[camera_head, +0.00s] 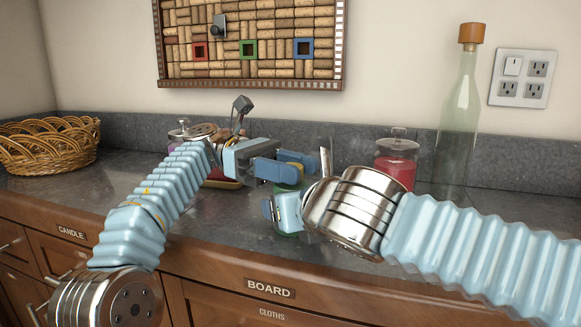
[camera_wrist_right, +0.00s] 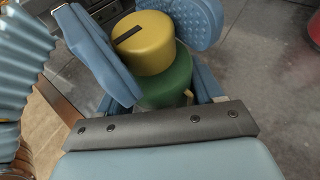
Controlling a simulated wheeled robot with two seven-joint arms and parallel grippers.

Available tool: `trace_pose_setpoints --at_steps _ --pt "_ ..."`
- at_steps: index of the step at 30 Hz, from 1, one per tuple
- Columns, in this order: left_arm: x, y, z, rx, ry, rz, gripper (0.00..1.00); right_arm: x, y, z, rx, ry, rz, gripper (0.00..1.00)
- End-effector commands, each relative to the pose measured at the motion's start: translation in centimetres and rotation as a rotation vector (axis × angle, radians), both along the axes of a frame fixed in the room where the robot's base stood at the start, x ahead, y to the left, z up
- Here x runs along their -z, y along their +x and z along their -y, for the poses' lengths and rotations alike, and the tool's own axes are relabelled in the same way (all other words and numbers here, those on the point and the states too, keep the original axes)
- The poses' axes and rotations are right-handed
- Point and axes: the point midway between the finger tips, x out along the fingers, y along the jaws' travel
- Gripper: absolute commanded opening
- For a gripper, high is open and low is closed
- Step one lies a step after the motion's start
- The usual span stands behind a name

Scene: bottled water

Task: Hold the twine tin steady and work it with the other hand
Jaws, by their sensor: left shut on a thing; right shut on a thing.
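The twine tin has a green body (camera_wrist_right: 165,83) and a yellow top (camera_wrist_right: 145,42) with a dark stripe across it. My left gripper (camera_head: 290,168) comes from the left and is shut on the yellow top, with blue fingers on both sides. My right gripper (camera_head: 283,203) comes from the right, lower down, and is shut on the green body. The tin stands upright near the counter's front; its base is mostly hidden.
A jar with red contents (camera_head: 395,165) and a tall corked bottle (camera_head: 460,115) stand at the back right. A wicker basket (camera_head: 45,145) is at the far left. A lidded jar (camera_head: 181,132) is behind my left arm.

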Motion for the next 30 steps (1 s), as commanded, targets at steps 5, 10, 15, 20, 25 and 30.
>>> trace_pose_setpoints --at_steps 5,10,15,20,25,30 --pt "0.02 0.0 0.01 0.05 -0.007 -0.001 0.11 0.06 -0.1 -0.37 -0.01 0.0 0.001 0.39" --pt "0.05 0.08 -0.21 0.063 -0.008 -0.003 0.11 0.08 -0.11 -0.38 -0.01 0.0 0.0 0.39" --pt "0.03 0.11 -0.29 0.063 -0.008 -0.003 0.11 0.08 -0.12 -0.34 -0.009 0.0 0.0 0.39" --pt "0.05 0.15 -0.32 0.06 -0.007 -0.002 0.11 0.07 -0.13 -0.3 -0.008 0.0 0.0 0.39" --pt "0.04 0.15 -0.33 0.06 -0.007 -0.002 0.61 0.07 -0.11 -0.27 -0.007 0.0 0.0 0.39" --pt "0.03 0.12 -0.32 0.061 -0.007 -0.002 0.62 0.06 -0.06 -0.21 -0.005 0.0 0.0 0.39"
